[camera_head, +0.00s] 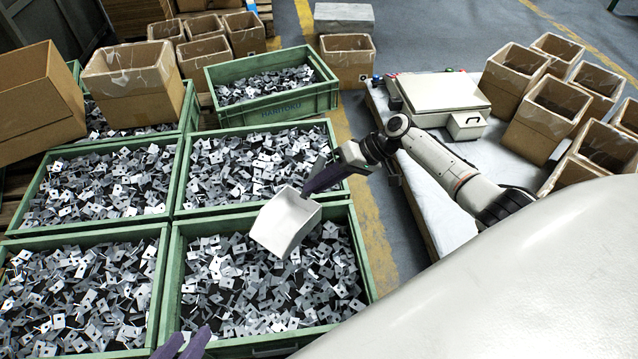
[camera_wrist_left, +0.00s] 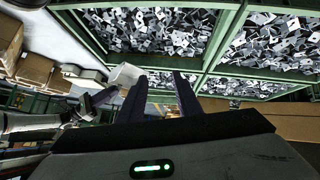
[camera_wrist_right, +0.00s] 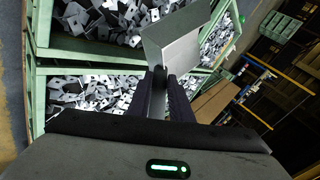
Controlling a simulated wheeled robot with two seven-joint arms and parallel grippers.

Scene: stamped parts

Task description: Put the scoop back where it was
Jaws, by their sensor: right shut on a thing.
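The white scoop (camera_head: 285,222) is held tilted above the front right green crate of stamped parts. Its pan looks empty in the head view. My right gripper (camera_head: 322,180) is shut on the scoop's handle, and the pan extends beyond the fingertips. In the right wrist view the scoop (camera_wrist_right: 180,48) shows ahead of the fingers (camera_wrist_right: 172,90), with its handle between them. My left gripper (camera_head: 183,344) is at the bottom edge of the head view. In the left wrist view its fingers (camera_wrist_left: 158,92) stand apart with nothing between them.
Several green crates (camera_head: 178,190) full of metal parts stand side by side. A table (camera_head: 455,205) with a white device (camera_head: 440,92) and small drawer box (camera_head: 466,125) is at right. Open cardboard boxes (camera_head: 545,115) crowd its far side. A grey block (camera_head: 344,17) lies at the back.

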